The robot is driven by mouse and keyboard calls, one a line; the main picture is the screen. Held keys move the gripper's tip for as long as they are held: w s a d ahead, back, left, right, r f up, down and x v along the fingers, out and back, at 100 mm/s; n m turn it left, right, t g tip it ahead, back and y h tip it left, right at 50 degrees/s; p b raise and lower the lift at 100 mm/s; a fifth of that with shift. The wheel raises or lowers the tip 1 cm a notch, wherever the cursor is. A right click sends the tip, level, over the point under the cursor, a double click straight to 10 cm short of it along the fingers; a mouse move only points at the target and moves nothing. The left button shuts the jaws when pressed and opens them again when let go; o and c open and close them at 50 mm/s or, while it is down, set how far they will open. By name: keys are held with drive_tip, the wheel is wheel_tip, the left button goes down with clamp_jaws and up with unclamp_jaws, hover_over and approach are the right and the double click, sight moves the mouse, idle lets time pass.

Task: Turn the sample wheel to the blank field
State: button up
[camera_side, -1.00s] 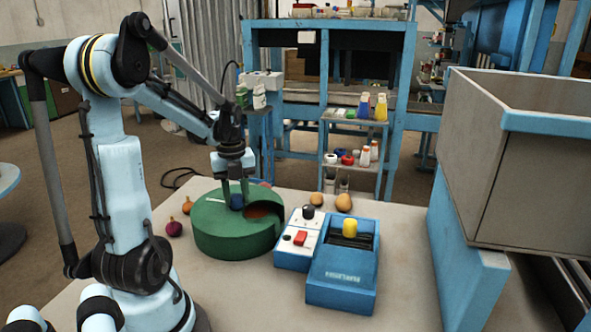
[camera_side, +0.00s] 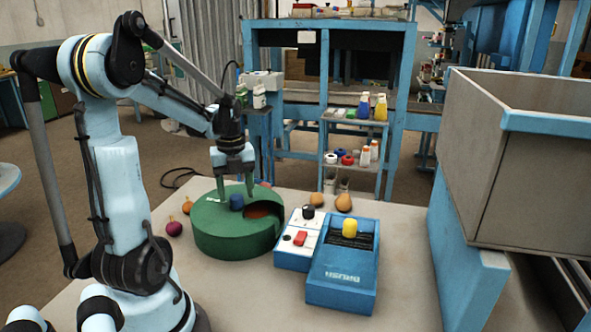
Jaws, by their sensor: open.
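A small white mark (camera_side: 211,200) lies on the top at the left. My gripper (camera_side: 235,195) points down over the drum. Its fingers are apart on either side of the knob, with their tips around the height of its top, and hold nothing. I cannot tell from here whether any other field shows.
Right of the drum stand a white and blue control box (camera_side: 300,240) with a black knob and red switch, and a blue device (camera_side: 343,265) with a yellow knob. Onions (camera_side: 174,228) lie left, eggs (camera_side: 343,202) behind. The front table is clear.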

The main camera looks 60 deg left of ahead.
wheel_tip(320, 180, up, 11)
idle(0.5)
drive_tip(key=shift+f, duration=0.1)
drive_tip(key=w+d+f+n+t, duration=0.2)
drive_tip(key=d+n, duration=0.4)
drive_tip(key=d, duration=0.2)
drive_tip(key=w+d+f+n+t, duration=0.2)
drive_tip(key=d+n, duration=0.5)
drive_tip(key=d, duration=0.2)
drive_tip(key=w+d+f+n+t, duration=0.1)
drive_tip(key=d+f+n+t, duration=0.1)
drive_tip(key=d+n, duration=0.5)
drive_tip(key=shift+w+d+f+t, duration=0.2)
drive_tip(key=shift+d+t, duration=0.1)
drive_tip(key=shift+d, duration=0.1)
drive_tip(key=shift+w+d+f+t, duration=0.1)
drive_tip(key=shift+w+d+t, duration=0.1)
drive_tip(key=shift+d+t, duration=0.15)
drive_tip(key=shift+r, duration=0.1)
